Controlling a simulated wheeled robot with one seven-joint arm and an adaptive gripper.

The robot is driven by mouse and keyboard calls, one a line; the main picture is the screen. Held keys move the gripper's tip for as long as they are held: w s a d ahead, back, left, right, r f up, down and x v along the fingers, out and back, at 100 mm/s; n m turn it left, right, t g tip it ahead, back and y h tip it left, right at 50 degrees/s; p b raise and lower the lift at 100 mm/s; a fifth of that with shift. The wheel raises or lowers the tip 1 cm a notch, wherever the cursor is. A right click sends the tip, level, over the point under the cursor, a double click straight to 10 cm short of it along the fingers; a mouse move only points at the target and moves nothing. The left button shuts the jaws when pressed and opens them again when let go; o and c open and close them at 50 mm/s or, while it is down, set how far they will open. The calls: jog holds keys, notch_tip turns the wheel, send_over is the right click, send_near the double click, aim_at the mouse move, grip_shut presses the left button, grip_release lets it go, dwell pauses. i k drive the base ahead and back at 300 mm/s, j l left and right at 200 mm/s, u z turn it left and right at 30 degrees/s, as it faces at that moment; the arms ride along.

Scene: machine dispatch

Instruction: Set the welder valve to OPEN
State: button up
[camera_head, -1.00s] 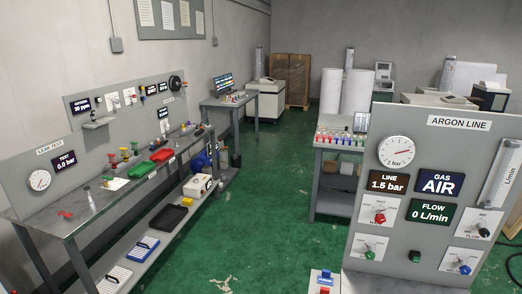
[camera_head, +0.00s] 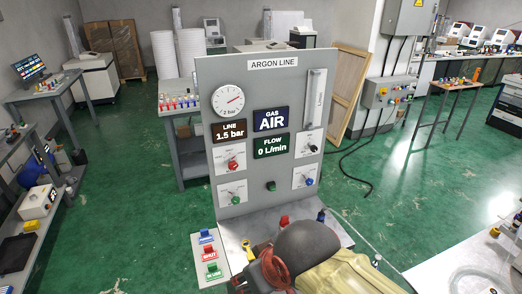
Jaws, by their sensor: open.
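The grey ARGON LINE panel (camera_head: 222,88) stands upright in the middle of the view. Four white-plated controls show on it: a red knob (camera_head: 233,165) at upper left, a green knob (camera_head: 236,199) at lower left, a black knob (camera_head: 313,148) at upper right and a blue knob (camera_head: 309,181) at lower right. The small labels are too blurred to tell which is the welder valve or its setting. Its displays read LINE 1.5 bar (camera_head: 229,131), GAS AIR (camera_head: 270,120) and FLOW 0 L/min (camera_head: 271,146). My gripper is not in view.
A dark rounded object (camera_head: 309,246) and khaki cloth (camera_head: 355,274) lie before the panel. Blue, red and green blocks (camera_head: 209,253) sit at its lower left. A dark cable (camera_head: 358,172) lies on the green floor at right. Open floor (camera_head: 135,180) shows left of the panel.

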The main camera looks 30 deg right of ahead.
aim_at(309, 181)
jog(key=z, duration=1.2)
